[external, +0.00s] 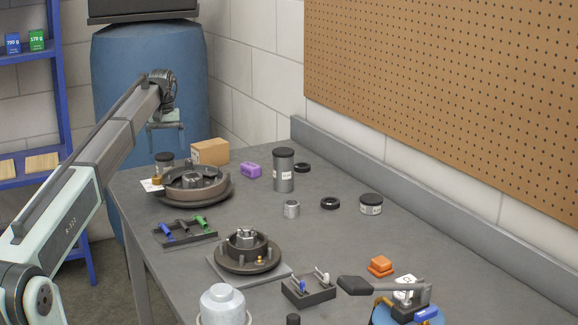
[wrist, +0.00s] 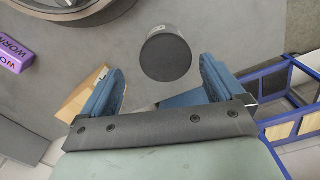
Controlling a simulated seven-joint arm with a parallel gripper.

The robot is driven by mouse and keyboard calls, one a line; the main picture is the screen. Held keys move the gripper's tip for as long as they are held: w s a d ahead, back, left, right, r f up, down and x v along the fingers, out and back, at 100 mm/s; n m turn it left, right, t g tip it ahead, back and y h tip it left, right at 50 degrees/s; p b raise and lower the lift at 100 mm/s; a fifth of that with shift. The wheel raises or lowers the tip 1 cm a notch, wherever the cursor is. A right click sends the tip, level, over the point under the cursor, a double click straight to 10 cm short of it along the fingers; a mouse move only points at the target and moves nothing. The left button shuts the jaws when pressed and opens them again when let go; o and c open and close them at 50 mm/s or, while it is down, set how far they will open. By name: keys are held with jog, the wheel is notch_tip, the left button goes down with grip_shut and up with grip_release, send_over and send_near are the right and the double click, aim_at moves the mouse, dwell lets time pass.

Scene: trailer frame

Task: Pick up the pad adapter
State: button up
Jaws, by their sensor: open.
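No label marks the pad adapter, and I cannot tell for certain which part it is. A small bare metal cylinder (external: 291,209) and a stacked orange piece (external: 380,266) stand apart on the grey table. My gripper (external: 166,142) is open and empty, raised over the table's far left corner. In the wrist view, my gripper's blue fingers (wrist: 162,82) are spread, with the round black lid of a jar (wrist: 166,54) beyond and between them. That jar (external: 164,162) stands beside the brown drum (external: 193,181) in the external view.
A cardboard box (external: 210,151) and a purple box (external: 251,170) stand near the gripper. A blue barrel (external: 150,95) and blue shelf (external: 62,110) stand behind. The right back tabletop is fairly clear.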

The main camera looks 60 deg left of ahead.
aim_at(165, 165)
jog(key=shift+s+f, duration=0.2)
jog(key=shift+f, duration=1.6)
jog(key=shift+s+f, duration=0.2)
jog(key=shift+f, duration=1.6)
jog(key=shift+c, duration=0.3)
jog(key=c, duration=1.5)
